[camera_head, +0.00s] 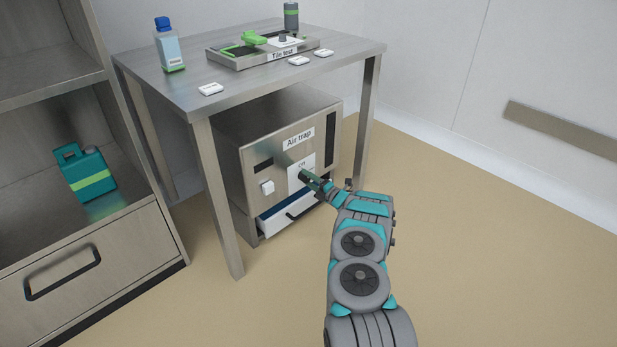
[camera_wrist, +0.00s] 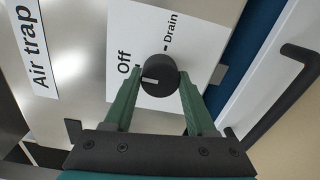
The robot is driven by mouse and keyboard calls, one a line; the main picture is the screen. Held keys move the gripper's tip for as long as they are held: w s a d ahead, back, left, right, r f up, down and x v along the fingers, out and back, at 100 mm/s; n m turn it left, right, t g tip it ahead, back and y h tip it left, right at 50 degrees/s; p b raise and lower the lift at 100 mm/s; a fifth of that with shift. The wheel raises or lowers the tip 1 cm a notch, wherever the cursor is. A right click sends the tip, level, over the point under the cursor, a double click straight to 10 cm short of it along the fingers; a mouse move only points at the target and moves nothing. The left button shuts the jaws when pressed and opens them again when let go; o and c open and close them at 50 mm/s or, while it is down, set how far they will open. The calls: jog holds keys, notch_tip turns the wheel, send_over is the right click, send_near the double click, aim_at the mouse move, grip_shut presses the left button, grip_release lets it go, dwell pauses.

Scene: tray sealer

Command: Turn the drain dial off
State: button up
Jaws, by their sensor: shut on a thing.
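The drain dial (camera_wrist: 160,72) is a round black knob with a white pointer line, on a white label plate (camera_wrist: 205,22) marked "Off" and "Drain". In the wrist view its pointer lies toward the left, on the "Off" side; I cannot tell whether it lines up exactly with the mark. My gripper (camera_wrist: 159,80) has its green fingers on both sides of the knob and is shut on it. In the head view, my gripper (camera_head: 309,178) reaches the front of the Air trap box (camera_head: 232,150), and its fingers hide the dial.
A white drawer with a black handle (camera_head: 303,206) sits below the dial, close to my gripper. Open floor lies to the right.

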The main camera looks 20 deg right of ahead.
jog(key=shift+a, duration=0.1)
dwell(0.4)
jog(key=o, duration=1.4)
jog(key=shift+c, duration=0.2)
jog(key=shift+s, duration=0.1)
jog(key=shift+s+d, duration=0.25)
jog(key=shift+s, duration=0.1)
jog(key=v, duration=0.7)
jog(key=shift+p, duration=0.35)
